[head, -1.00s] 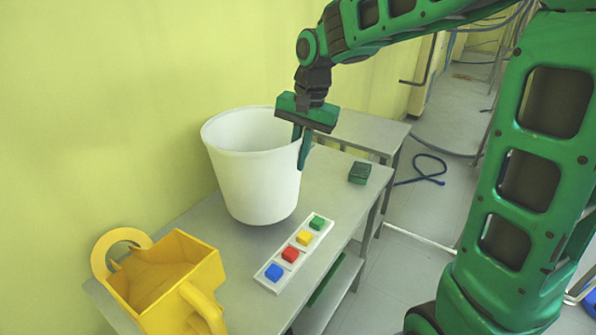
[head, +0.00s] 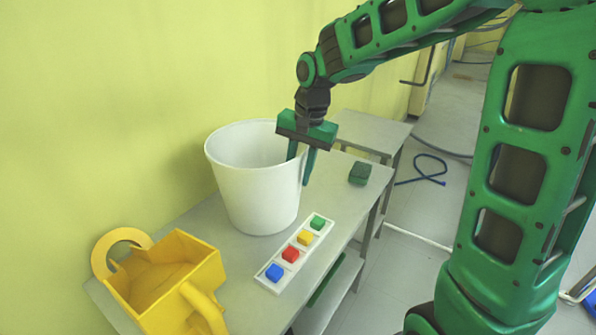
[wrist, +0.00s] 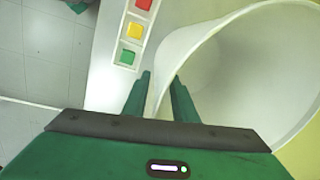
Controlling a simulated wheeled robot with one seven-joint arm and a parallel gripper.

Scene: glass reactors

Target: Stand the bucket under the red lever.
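The white bucket (head: 255,190) stands upright on the grey table (head: 222,252), near the wall. My gripper (head: 300,168) is over the bucket's right rim, pointing down. Its fingers are apart, one inside the bucket and one outside. In the wrist view, the bucket (wrist: 235,75) has its rim running between the two fingers of my gripper (wrist: 161,78), with gaps beside it. I cannot make out a red lever in either view. A red block (head: 290,254) sits in a white strip in front of the bucket.
The white strip (head: 263,278) also holds blue, yellow and green blocks. A yellow scoop-like container (head: 165,275) stands at the table's near left. A dark green block (head: 359,173) lies near the right edge. A second grey table (head: 372,130) stands behind. The yellow wall is close on the left.

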